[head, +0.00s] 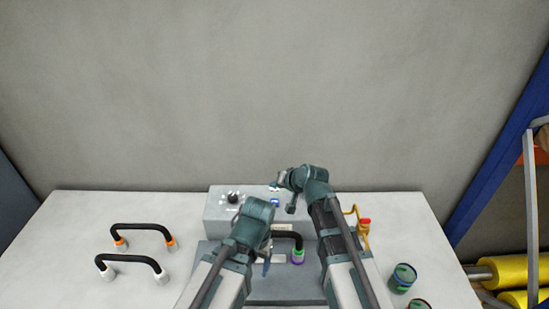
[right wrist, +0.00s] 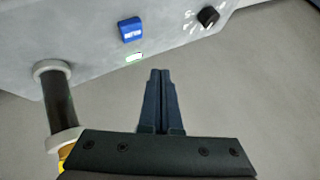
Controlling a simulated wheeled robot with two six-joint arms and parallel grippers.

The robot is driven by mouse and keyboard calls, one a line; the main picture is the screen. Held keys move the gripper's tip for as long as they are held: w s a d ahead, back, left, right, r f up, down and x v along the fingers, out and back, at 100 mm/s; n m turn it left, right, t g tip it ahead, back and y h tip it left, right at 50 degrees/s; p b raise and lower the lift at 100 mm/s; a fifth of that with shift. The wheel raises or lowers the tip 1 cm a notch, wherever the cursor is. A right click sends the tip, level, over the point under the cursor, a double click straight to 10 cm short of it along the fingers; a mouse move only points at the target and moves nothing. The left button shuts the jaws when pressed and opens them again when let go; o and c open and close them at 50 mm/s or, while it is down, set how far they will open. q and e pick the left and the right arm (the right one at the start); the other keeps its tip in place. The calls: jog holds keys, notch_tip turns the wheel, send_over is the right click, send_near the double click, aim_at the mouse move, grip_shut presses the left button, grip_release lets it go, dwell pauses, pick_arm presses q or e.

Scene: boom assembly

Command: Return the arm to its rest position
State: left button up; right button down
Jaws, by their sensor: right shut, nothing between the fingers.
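My right arm reaches up from the bottom right in the head view. Its gripper (head: 275,184) is in front of the top of a grey control box (head: 218,209). In the right wrist view, the right gripper's dark fingers (right wrist: 160,75) are together with nothing between them.
A black handle with purple and green ends (head: 298,256) is between my arms. Two black handles, one with orange ends (head: 142,227) and one with white ends (head: 131,258), lie at the left of the table (head: 60,225). Green cans (head: 403,276) and a yellow-and-red piece (head: 364,232) are at the right.

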jog(key=s+d+f+n+g+h, duration=0.1)
jog(key=s+d+f+g+h, duration=0.2)
jog(key=s+d, duration=0.6)
jog(key=s+d+f+n+g+h, duration=0.15)
jog(key=s+d+f+g, duration=0.25)
jog(key=s+d, duration=0.5)
jog(key=s+a+f+n+h+b, duration=0.1)
jog(key=s+a+f+b, duration=0.1)
jog(key=a, duration=0.4)
jog(key=s+a+f+n+h+b, duration=0.1)
jog(key=s+a+f+n+b, duration=0.1)
jog(key=s+a+f+b, duration=0.1)
jog(key=s+a+b, duration=0.1)
jog(key=s+a, duration=0.1)
jog(key=a, duration=0.1)
jog(key=shift+a+f+g, duration=0.25)
jog(key=shift+f+g, duration=0.05)
jog(key=shift+f, duration=0.05)
